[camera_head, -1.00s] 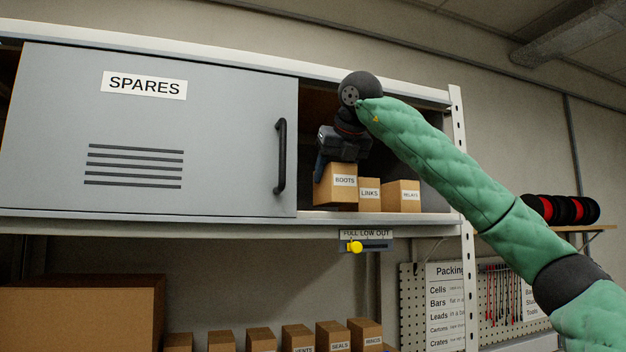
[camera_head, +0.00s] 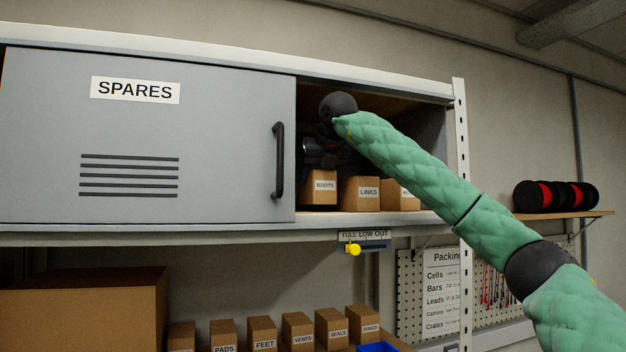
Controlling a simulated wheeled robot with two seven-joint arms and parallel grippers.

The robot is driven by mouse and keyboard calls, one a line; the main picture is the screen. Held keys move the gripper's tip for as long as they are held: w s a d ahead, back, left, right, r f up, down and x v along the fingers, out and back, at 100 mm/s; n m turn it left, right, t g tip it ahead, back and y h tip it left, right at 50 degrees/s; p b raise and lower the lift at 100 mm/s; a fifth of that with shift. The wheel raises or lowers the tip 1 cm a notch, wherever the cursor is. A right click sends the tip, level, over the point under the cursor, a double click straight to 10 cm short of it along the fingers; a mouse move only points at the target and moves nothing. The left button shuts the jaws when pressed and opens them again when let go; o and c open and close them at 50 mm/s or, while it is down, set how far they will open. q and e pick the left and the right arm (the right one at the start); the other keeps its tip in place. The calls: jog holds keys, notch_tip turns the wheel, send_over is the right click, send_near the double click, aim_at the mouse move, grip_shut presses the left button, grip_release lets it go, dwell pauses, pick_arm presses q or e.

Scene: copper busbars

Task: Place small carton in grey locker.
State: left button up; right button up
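The grey locker (camera_head: 230,150) is the shelf cabinet with a SPARES sliding door. Its door covers the left part, and the right part is open. A small carton labelled BOOTS (camera_head: 319,190) is inside the opening, upright, left of the LINKS carton (camera_head: 360,193), and appears to rest on the locker floor. My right gripper (camera_head: 321,160) is inside the opening, directly above the BOOTS carton. It is dark against the shadow, so its fingers and any contact with the carton are unclear. My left gripper is out of view.
A third carton (camera_head: 400,195) stands right of LINKS, partly behind my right arm. The black door handle (camera_head: 279,160) is close left of the opening. A yellow knob (camera_head: 354,250) sits under the shelf edge. Several small cartons and a big box (camera_head: 80,310) are below.

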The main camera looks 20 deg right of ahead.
jog(key=w, duration=0.1)
jog(key=w+p, duration=0.2)
jog(key=shift+w+r, duration=0.15)
jog(key=shift+r, duration=0.1)
jog(key=shift+w+f, duration=0.1)
jog(key=shift+f, duration=0.9)
jog(key=shift+f, duration=0.15)
jog(key=o, duration=1.2)
